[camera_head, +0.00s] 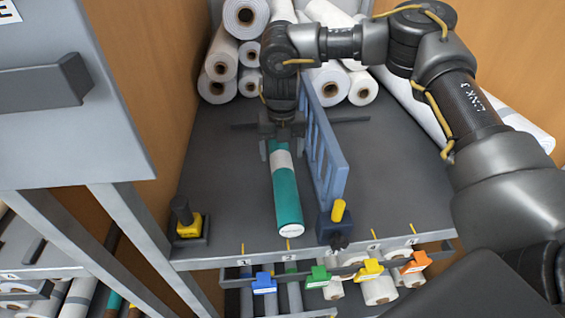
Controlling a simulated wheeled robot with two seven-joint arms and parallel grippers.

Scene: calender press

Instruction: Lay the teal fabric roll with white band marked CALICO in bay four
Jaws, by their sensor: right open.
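The teal fabric roll (287,200) with a white band lies lengthwise on the grey deck, its near end close to the front edge by mark 2. Its end label is too small to read. My right gripper (281,150) is above the roll's far part, with its open fingers on either side of it. Whether they touch it I cannot tell. The deck behind that mark is bare. My left gripper is not in view.
White rolls (220,68) are stacked at the back. A post with a yellow knob (338,210) stands at the divider's near end. A yellow and black device (188,222) stands at the front left. Coloured tags (318,277) hang below the edge. A grey cabinet (60,100) is at left.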

